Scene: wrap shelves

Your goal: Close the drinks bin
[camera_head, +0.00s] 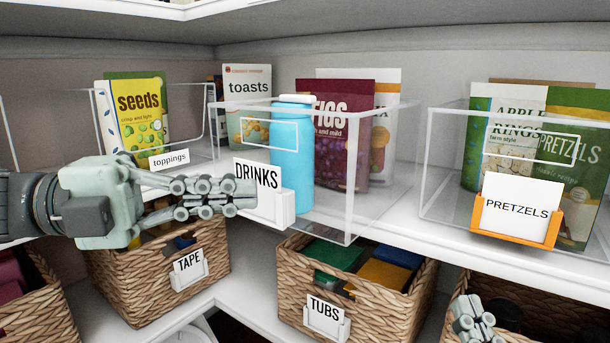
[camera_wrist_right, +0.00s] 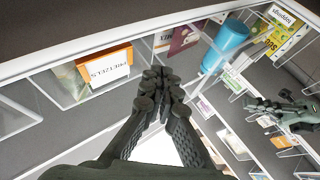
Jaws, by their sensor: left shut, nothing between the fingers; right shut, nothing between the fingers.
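The drinks bin (camera_head: 335,228) is a clear box on the upper shelf, its front marked by a white DRINKS card (camera_head: 257,174). A blue bottle (camera_head: 292,160) with a white cap stands in it near the front. The bottle also shows in the right wrist view (camera_wrist_right: 230,40). My left gripper (camera_head: 250,197) is shut and empty, its fingertips at the lower left of the card and hiding part of it; I cannot tell if they touch. My right gripper (camera_head: 480,322) is shut and empty, low in front of the lower shelf, away from the bin.
A clear pretzels bin (camera_head: 450,190) stands to the right, with an orange label holder (camera_head: 515,209). A toppings bin (camera_head: 207,130) is at the left. Wicker baskets marked TAPE (camera_head: 130,285) and TUBS (camera_head: 375,320) sit below. A shelf edge (camera_head: 400,240) runs under the bins.

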